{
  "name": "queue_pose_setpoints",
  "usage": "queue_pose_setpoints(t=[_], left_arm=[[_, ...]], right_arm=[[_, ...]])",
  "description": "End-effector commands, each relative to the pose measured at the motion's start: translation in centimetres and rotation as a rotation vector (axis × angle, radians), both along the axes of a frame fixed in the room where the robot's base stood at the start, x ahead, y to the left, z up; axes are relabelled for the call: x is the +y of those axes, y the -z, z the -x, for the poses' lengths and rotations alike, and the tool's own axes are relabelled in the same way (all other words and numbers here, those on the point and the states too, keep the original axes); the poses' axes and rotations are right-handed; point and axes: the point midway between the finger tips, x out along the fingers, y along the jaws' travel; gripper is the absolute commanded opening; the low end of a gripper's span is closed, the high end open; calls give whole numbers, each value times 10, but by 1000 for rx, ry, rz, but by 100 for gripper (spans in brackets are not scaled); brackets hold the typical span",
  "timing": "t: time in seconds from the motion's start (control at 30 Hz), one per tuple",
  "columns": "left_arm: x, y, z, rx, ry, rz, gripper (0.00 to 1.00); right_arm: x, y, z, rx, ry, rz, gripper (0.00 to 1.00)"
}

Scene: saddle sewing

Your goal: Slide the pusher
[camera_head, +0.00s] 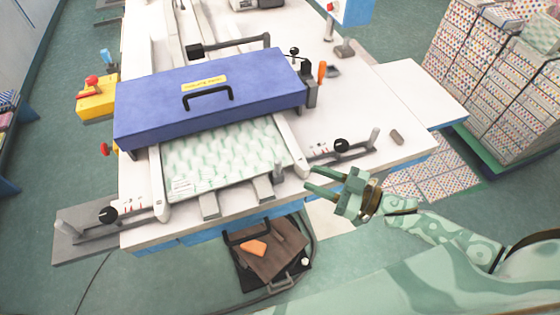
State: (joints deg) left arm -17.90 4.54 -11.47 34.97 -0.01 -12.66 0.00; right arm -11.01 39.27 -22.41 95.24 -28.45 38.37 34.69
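A white machine table (420,100) carries a long blue cover (150,105) with a black handle (207,96). A patterned white-green sheet (215,158) lies in front of the cover, between two white side guides. Slide bars with black knobs sit on each side, the right knob (341,145) and the left knob (108,215). No part is clearly labelled as the pusher, so I cannot tell which one it is. My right gripper (311,179) is open and empty, near the table's front edge, just right of the right guide's lower end. My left gripper is out of view.
Patterned box stacks (490,75) stand at the right. A yellow control box (96,98) with a red button is at the left. A dark pedal unit (275,245) with an orange piece lies on the floor. The table's right side is mostly clear.

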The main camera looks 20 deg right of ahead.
Motion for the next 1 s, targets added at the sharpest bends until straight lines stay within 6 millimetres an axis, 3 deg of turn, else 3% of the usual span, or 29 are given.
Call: queue_pose_setpoints(t=[0.2,0.4,0.87,1.0], left_arm=[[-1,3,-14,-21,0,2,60],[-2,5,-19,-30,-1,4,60],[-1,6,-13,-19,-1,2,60],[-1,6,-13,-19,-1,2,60]], right_arm=[[42,-1,-40,-4,0,-3,37],[68,0,-64,-1,0,-1,37],[78,0,-73,0,1,0,37],[78,0,-73,0,1,0,0]])
